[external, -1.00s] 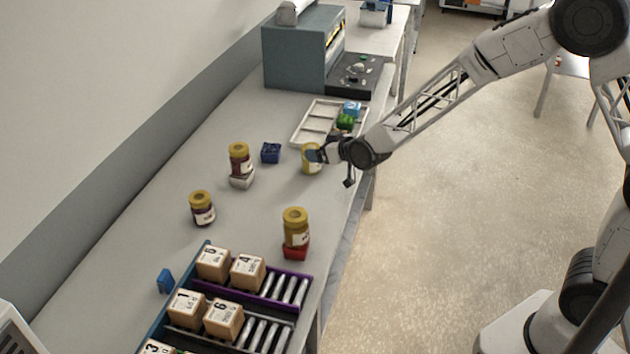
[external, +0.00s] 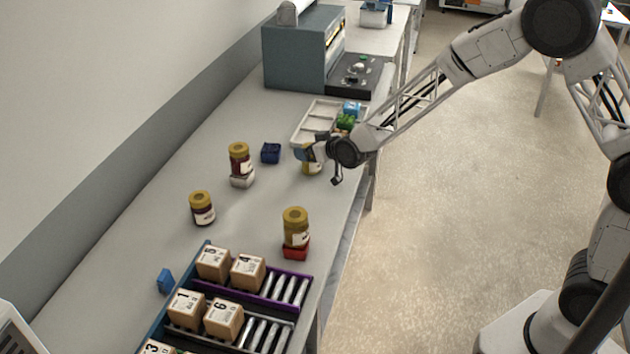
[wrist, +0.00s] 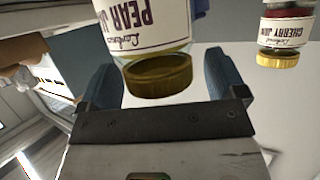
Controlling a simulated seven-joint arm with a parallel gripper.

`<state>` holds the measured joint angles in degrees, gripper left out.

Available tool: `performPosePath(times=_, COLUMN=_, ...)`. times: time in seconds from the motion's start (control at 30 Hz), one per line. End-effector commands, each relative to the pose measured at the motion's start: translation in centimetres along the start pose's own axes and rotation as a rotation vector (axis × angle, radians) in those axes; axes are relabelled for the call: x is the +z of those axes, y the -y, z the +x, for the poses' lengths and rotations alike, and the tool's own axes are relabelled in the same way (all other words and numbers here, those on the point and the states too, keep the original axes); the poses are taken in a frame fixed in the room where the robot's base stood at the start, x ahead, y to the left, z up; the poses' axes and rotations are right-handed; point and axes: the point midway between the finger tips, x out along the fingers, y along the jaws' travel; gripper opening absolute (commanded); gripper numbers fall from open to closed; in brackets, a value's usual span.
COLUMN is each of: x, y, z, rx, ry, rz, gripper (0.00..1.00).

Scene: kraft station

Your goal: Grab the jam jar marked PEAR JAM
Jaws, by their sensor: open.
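The jar labelled PEAR JAM (wrist: 147,22) is in the wrist view, upside down in the picture, with a gold lid (wrist: 158,76). In the external view the pear jar (external: 312,168) stands at the table's right edge, partly hidden by my gripper. My gripper (external: 308,152) is open. Its two blue-grey fingers (wrist: 168,82) stand on either side of the lid, with a visible gap on the right. I cannot tell whether the left finger touches it.
A CHERRY JAM jar (wrist: 285,30) shows in the wrist view. A dark blue block (external: 270,153) and a divided tray (external: 308,121) are close to my gripper.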

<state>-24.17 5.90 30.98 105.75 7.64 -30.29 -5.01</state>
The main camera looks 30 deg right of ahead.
Motion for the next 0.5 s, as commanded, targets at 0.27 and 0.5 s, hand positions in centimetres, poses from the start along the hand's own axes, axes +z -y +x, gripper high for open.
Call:
performPosePath(times=0.27, x=0.01, y=0.0, z=-0.01, rx=0.0, ry=0.0, rz=0.0, gripper=0.9)
performPosePath(times=0.5, x=0.01, y=0.0, z=-0.01, rx=0.0, ry=0.0, rz=0.0, gripper=0.7)
